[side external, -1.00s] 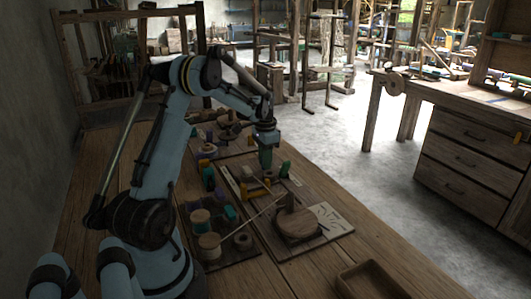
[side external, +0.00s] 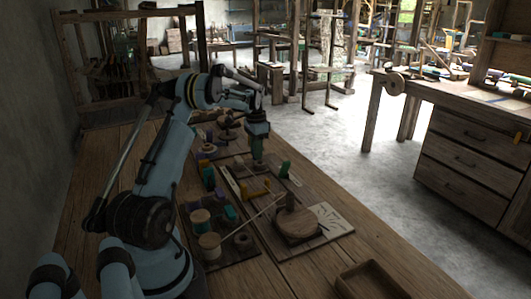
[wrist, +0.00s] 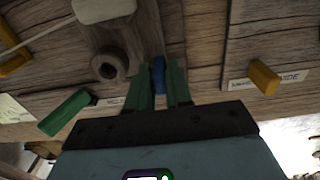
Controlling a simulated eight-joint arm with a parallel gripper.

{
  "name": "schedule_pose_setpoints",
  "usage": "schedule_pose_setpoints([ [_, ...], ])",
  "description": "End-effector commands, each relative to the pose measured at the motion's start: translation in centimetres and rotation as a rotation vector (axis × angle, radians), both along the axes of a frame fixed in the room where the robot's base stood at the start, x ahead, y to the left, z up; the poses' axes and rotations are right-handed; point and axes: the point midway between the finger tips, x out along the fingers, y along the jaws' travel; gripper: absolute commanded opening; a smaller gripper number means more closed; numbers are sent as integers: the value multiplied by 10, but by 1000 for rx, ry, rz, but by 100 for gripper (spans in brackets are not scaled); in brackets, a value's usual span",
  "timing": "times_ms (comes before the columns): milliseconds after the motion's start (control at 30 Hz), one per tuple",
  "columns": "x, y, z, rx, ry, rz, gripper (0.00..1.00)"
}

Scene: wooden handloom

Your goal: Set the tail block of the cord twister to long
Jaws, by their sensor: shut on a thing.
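My gripper (side external: 257,161) reaches down at the far end of the long wooden board (side external: 318,243) on the bench. In the wrist view its green fingers (wrist: 165,88) are shut on a blue upright piece (wrist: 158,72), seen between them. I cannot tell whether this piece is the tail block of the cord twister; the fingers hide its lower part. A green block (wrist: 65,112) and a yellow block (wrist: 263,78) lie either side of the gripper. The yellow one is on a pale label strip (wrist: 292,78) whose readable end says "WIDE".
A wooden disc with a knob (side external: 297,222) is on the board's near end. Spools (side external: 209,243) stand left of it. A yellow bracket (side external: 255,190) and green piece (side external: 285,168) stand close to the gripper. An empty tray (side external: 372,281) is at the front.

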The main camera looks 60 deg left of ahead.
Motion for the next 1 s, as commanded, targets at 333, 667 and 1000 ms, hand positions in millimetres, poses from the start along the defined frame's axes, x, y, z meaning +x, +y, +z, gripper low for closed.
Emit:
schedule_pose_setpoints([
  [333,0,6,0,19,-6,4,39],
  [667,0,4,2,15,-5,3,40],
  [1000,0,4,55,15,-5,3,40],
])
